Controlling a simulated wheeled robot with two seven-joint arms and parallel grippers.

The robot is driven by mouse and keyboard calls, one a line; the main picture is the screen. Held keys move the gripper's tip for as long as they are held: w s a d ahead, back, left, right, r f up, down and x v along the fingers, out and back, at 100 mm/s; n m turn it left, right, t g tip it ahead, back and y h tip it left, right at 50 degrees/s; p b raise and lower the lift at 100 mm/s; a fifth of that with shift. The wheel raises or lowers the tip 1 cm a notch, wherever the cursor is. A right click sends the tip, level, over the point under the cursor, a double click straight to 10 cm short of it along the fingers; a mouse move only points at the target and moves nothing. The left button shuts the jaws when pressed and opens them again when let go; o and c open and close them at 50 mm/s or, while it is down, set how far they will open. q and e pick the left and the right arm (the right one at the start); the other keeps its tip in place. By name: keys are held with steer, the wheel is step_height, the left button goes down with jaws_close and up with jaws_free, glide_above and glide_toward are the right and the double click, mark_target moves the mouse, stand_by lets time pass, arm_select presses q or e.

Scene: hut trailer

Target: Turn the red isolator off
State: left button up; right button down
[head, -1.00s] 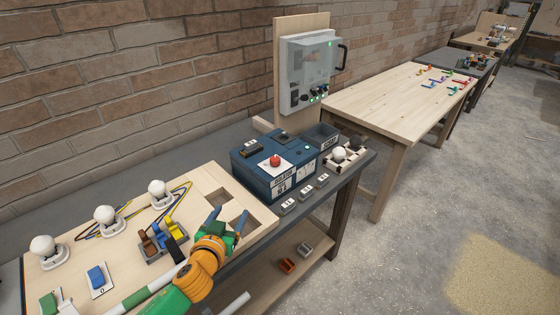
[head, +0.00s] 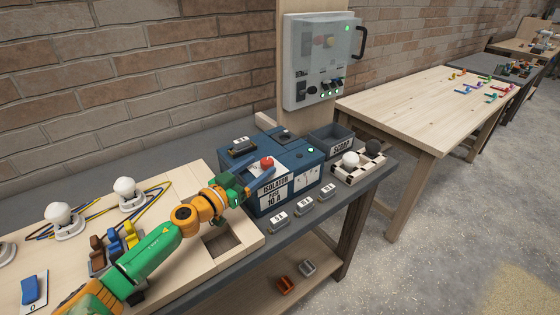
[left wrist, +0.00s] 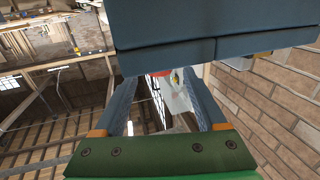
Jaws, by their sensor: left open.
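The red isolator knob (head: 267,162) sits on a white plate on top of the blue box labelled ISOLATOR (head: 310,178). My left gripper (head: 254,176) is open and empty at the box's near left top edge, close to the knob. In the left wrist view, which looks upside down, the open fingers (left wrist: 163,100) reach toward the box (left wrist: 215,35). A sliver of the red knob (left wrist: 159,73) shows between the fingertips, partly hidden by the box edge. I cannot tell whether a finger touches it. My right gripper is not in view.
A clear-fronted panel (head: 318,60) with lit green lamps stands behind the box. To the right are a SCRAP bin (head: 338,146) and a tray with a white and a black ball (head: 345,172). Several labelled fuses (head: 303,206) lie in front. Lamps on a board (head: 127,190) are at left.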

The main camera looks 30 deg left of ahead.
arm_select(q)
steer(key=shift+w+r, duration=0.2)
steer(key=shift+w, duration=0.1)
steer(key=shift+w+d+f, duration=0.1)
steer(key=shift+w+d, duration=0.05)
steer(key=shift+w, duration=0.9)
steer(key=shift+w+d, duration=0.2)
steer(key=shift+w, duration=0.85)
steer(key=shift+w+d+f, duration=0.1)
steer(key=shift+w+d, duration=0.05)
steer(key=shift+w, duration=0.9)
jaws_close()
